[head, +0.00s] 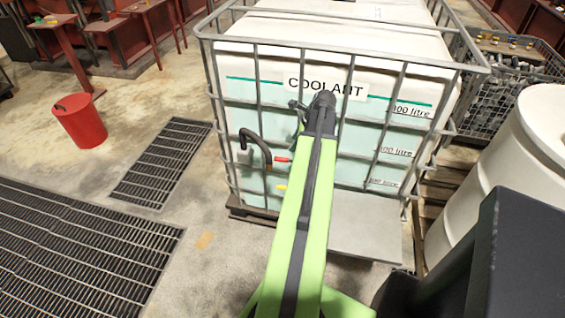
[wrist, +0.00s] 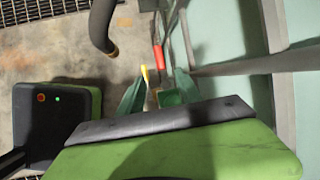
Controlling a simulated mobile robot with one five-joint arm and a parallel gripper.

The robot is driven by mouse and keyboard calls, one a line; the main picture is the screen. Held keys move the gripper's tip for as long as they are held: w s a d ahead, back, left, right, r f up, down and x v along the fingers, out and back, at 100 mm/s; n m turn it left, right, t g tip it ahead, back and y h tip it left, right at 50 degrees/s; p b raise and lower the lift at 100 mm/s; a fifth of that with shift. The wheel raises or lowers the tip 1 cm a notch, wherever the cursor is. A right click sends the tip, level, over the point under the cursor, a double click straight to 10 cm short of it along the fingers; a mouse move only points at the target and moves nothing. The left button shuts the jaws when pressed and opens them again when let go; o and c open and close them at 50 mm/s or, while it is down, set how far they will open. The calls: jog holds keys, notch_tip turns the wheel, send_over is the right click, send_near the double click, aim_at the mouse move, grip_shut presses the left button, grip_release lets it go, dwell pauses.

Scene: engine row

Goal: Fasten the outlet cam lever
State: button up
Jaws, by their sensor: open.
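The white coolant tank (head: 300,122) stands in a grey cage (head: 258,95). Low on its front, left of my arm, a small red handle (head: 283,159) shows with a small yellow piece (head: 281,187) below it. The wrist view shows the red handle (wrist: 158,57) and the yellow piece (wrist: 146,75) just beyond my gripper (wrist: 161,76). Its green fingers are apart, with nothing seen held between them. I cannot tell whether they touch either piece, or which one is the cam lever. The outlet body is mostly hidden. In the head view my arm hides most of the gripper.
A dark curved hose (head: 258,145) hangs at the cage's left front; it also shows in the wrist view (wrist: 103,28). A red bucket (head: 81,122) and floor grates (head: 162,160) lie left. A white drum (head: 505,165) stands right. Cage bars (wrist: 262,65) are close to my gripper.

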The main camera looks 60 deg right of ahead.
aim_at(282, 158)
jog(key=b+x, duration=0.9)
jog(key=x, duration=0.3)
jog(key=shift+s, duration=0.2)
jog(key=shift+w+f+b, duration=0.35)
jog(key=shift+f+b, duration=0.15)
jog(key=shift+b, duration=0.1)
jog(key=shift+c, duration=0.2)
grip_shut()
